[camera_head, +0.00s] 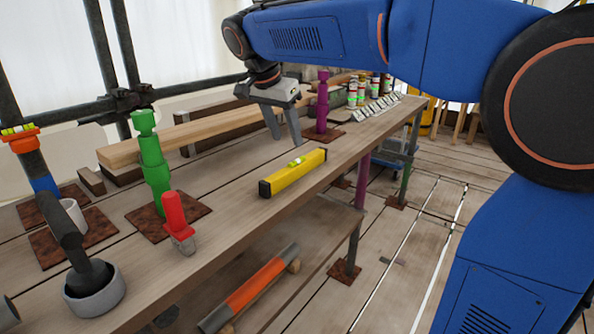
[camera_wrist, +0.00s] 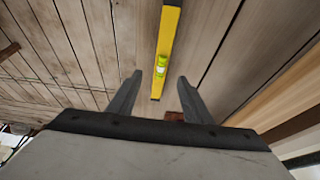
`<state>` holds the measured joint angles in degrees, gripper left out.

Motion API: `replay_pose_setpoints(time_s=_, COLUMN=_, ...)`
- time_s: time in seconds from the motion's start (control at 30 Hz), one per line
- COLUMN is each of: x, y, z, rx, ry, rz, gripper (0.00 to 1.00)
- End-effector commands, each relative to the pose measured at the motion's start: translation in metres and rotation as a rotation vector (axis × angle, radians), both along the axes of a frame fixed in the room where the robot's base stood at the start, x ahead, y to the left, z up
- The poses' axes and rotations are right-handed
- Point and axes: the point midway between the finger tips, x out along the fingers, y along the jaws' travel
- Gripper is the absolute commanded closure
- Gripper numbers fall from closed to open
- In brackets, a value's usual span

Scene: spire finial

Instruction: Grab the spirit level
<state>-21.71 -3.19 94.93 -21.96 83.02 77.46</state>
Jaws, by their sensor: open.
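The spirit level (camera_head: 293,174) is a yellow bar with black ends and a green vial, lying flat near the front edge of the wooden bench. My gripper (camera_head: 284,141) is open and empty, above the bench and behind the level's far end. In the wrist view the yellow level (camera_wrist: 167,40) runs from the top edge down to just beyond the gap between my open fingers (camera_wrist: 160,82). Its green vial (camera_wrist: 161,66) faces the camera. The fingers appear apart from the level.
A purple post (camera_head: 322,105) stands near my gripper. A green post (camera_head: 153,165) and a red-handled tool (camera_head: 177,220) stand left of the level. Long timber (camera_head: 200,130) lies at the back of the bench, and several cans (camera_head: 363,88) stand at its far end.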

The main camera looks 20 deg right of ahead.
Motion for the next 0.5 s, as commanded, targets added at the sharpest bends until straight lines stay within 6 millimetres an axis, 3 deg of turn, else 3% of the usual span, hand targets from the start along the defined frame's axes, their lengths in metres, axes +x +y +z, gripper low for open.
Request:
replay_pose_setpoints(time_s=0.3, x=0.012, y=-0.018, z=-0.051, rx=0.0, ry=0.001, rz=0.0, gripper=0.55)
replay_pose_setpoints(time_s=0.5, x=0.016, y=-0.022, z=-0.066, rx=0.001, ry=0.001, rz=0.001, gripper=0.55)
